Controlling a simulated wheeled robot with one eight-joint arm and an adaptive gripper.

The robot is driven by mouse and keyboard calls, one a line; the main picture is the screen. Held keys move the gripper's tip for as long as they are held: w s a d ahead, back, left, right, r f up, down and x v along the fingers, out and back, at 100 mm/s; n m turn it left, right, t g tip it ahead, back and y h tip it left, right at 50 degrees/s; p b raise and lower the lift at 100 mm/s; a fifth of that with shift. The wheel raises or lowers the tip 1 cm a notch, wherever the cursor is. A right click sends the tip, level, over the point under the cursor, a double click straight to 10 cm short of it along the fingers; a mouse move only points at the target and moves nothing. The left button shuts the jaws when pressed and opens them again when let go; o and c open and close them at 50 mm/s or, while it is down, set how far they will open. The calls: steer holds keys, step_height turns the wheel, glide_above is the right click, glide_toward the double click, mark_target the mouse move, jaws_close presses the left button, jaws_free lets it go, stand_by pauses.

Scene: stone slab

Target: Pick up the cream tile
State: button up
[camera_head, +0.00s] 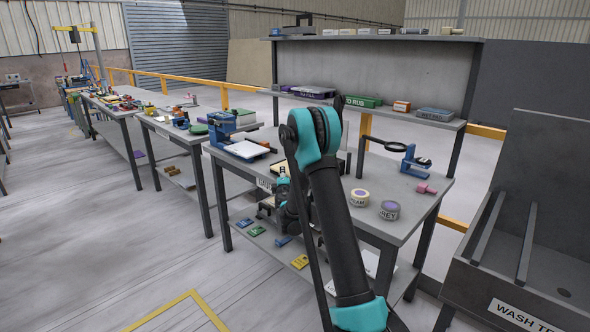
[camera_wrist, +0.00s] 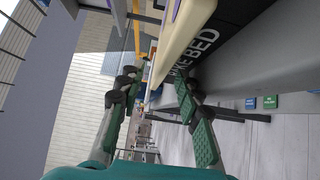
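A cream slab edge, which looks like the cream tile (camera_wrist: 178,48), shows close up in the wrist view above a dark front lettered "...KE BED" (camera_wrist: 194,62). In the head view a pale piece of it (camera_head: 278,169) shows on the workbench (camera_head: 421,195), mostly hidden behind my arm. My gripper (camera_wrist: 150,88) is open, with its two green fingers spread apart and nothing held between them. The slab's near end lies ahead of the gap between the fingertips; I cannot tell whether they touch it. In the head view my gripper is low at the bench's front edge, largely covered by my arm.
Two round tubs (camera_head: 359,197) (camera_head: 389,210) and a pink object (camera_head: 426,188) stand right on the bench. A blue clamp-like tool (camera_head: 413,160) is behind them. A raised shelf (camera_head: 440,122) spans the back. A wash trough (camera_head: 530,260) stands at right. Small packets lie on the lower shelf (camera_head: 268,243).

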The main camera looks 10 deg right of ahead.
jaws_close()
steer(key=shift+r, duration=0.15)
stand_by(0.4)
